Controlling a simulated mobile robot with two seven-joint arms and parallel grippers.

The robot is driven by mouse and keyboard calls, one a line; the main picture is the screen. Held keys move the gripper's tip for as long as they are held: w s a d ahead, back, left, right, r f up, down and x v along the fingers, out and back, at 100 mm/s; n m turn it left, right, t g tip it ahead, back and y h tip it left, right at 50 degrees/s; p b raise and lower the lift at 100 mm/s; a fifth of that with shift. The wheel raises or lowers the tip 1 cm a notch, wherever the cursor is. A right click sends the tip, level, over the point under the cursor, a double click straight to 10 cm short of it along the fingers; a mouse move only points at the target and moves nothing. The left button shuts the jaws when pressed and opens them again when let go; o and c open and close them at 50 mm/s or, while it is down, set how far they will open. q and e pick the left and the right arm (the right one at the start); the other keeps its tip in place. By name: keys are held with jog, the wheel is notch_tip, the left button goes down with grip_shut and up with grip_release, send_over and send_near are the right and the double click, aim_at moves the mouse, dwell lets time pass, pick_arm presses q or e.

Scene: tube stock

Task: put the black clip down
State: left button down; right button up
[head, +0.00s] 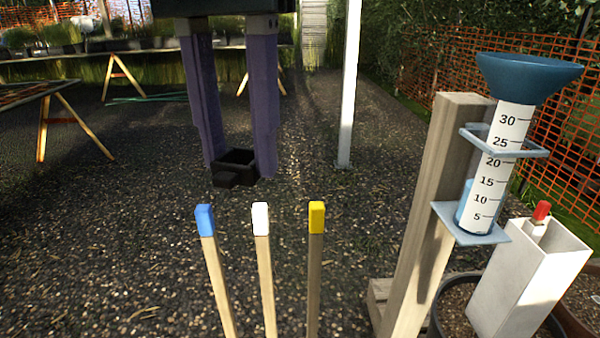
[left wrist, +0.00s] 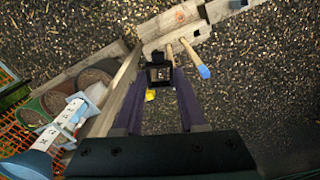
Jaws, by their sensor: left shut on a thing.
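My left gripper (head: 238,168) reaches down from the top of the head view with two long purple fingers. Their tips are shut on the black clip (head: 227,180), a small boxy black piece with an open top. The clip hangs in the air, apart from the stakes in the picture. In the left wrist view the clip (left wrist: 159,73) sits between the fingertips, with part of a stake and a wooden rail (left wrist: 190,35) seen beyond it. My right gripper is not in view.
Three wooden stakes with blue (head: 205,219), white (head: 261,218) and yellow (head: 316,217) tips stand at the front. A rain gauge (head: 500,150) on a wooden post (head: 430,220) and a white box (head: 530,275) holding a red-tipped stake (head: 541,211) stand right. Open gravel lies behind.

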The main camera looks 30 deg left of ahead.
pick_arm(q)
jog(key=a+f+n+b, duration=0.1)
jog(key=f+b, duration=1.1)
jog(key=f, duration=0.5)
jog(key=s+a+f+n+b, duration=0.1)
jog(key=f+b, duration=1.2)
jog(key=f, duration=0.5)
jog(key=a+f+n+b, duration=0.1)
jog(key=f+n+b, duration=0.1)
jog(key=f+b, duration=1.1)
jog(key=shift+s+f, duration=0.15)
jog(key=shift+f, duration=0.95)
jog(key=shift+s+f, duration=0.15)
jog(key=shift+f, duration=0.9)
notch_tip(320, 180, down, 4)
jog(key=b, duration=0.2)
jog(key=shift+f+b, duration=0.1)
jog(key=shift+b, duration=0.25)
jog(key=shift+f, duration=0.1)
jog(key=shift+c, duration=2.4)
grip_release()
notch_tip(320, 180, up, 12)
jog(key=p, duration=0.7)
jog(key=shift+r+p, duration=0.25)
jog(key=shift+p, duration=0.05)
